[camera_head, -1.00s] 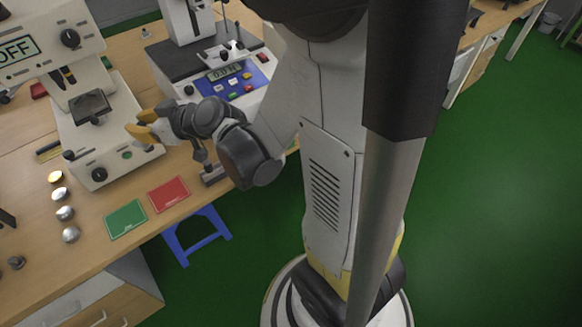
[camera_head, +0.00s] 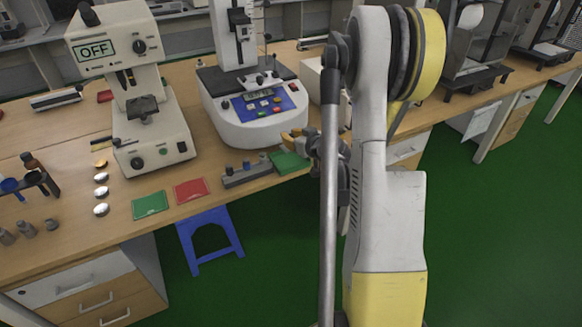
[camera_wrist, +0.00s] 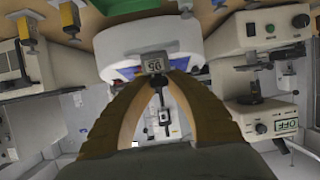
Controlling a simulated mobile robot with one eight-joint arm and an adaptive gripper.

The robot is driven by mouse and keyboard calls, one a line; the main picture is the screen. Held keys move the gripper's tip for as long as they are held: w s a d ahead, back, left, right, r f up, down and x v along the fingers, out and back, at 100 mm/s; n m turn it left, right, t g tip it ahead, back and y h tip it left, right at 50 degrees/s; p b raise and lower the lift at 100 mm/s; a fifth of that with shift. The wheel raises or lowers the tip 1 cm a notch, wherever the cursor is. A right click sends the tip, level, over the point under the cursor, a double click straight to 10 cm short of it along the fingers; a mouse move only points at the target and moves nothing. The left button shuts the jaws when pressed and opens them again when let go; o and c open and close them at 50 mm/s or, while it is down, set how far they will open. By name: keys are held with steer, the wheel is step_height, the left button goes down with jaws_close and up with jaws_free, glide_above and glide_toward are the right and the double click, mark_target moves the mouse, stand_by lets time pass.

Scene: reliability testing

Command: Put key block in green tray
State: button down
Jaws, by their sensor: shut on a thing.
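My gripper (camera_head: 293,136), with orange fingers, is in front of the white tester's right side, above or near a green flat piece (camera_head: 289,163). In the wrist view the gripper's fingers (camera_wrist: 155,76) converge on a small grey piece (camera_wrist: 155,63) with light marks. It is probably the key block, but the tester's display behind makes its outline unclear. A flat green tray (camera_head: 150,205) lies near the table's front edge, left of a red tray (camera_head: 192,190). I cannot tell whether the green piece near my gripper is also a tray.
A white tester (camera_head: 250,128) with a blue panel stands behind. A cream machine reading OFF (camera_head: 155,146) is at left. A grey rack (camera_head: 247,174) lies between the red tray and my gripper. Several round metal pieces (camera_head: 101,192) lie left of the green tray. A blue stool (camera_head: 209,241) stands below.

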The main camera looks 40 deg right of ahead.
steer(key=s+d+f+m+h, duration=0.1)
steer(key=s+d+f, duration=0.25)
steer(key=d, duration=0.45)
steer(key=b, duration=0.5)
glide_above(290, 162)
steer(key=shift+m+g+h, duration=0.3)
steer(key=shift+g, duration=0.1)
step_height(290, 162, down, 8)
steer(key=shift+r, duration=0.1)
step_height(290, 162, down, 4)
steer(key=shift+w+f+b, duration=0.1)
steer(key=shift+b, duration=1.1)
steer(key=c, duration=1.4)
jaws_free()
